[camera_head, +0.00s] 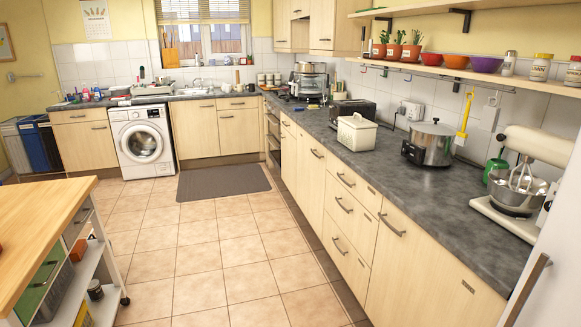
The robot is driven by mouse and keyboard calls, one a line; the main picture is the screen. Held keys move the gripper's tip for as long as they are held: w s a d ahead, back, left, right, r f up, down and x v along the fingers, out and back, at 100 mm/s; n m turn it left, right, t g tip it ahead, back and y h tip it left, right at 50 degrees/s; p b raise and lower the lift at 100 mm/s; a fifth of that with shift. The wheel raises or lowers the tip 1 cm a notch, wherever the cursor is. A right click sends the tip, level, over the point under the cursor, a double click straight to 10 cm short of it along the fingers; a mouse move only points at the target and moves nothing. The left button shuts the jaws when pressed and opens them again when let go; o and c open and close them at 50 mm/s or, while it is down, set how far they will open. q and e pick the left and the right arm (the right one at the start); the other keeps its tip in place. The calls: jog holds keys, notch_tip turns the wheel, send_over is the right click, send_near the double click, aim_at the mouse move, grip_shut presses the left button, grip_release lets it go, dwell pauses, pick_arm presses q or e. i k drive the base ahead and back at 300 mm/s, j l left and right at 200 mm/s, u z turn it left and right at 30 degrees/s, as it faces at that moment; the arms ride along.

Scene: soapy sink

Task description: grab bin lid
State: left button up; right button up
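Neither of my grippers is in view. A row of tall bins (38,148) stands on the floor at the far left, beside the end of the cabinets. One is light grey, one blue and one dark; their tops are small, and I cannot tell whether their lids are shut. I cannot tell from the picture which of these is the bin meant.
A wooden-topped trolley (38,222) stands at the near left. The dark counter (400,180) runs along the right, with a slow cooker (429,145) and a stand mixer (520,185). The tiled floor (200,250) between is clear, with a mat (222,182) near the washing machine (142,143).

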aim_at(357, 122)
jog(key=i+j+z, duration=0.1)
jog(key=i, duration=1.55)
jog(key=i+j+z, duration=0.1)
jog(key=i+z, duration=0.25)
jog(key=i+j+z, duration=0.2)
jog(key=i+z, duration=0.2)
jog(key=i+j+z, duration=0.35)
jog(key=k+l, duration=0.05)
jog(key=l, duration=0.05)
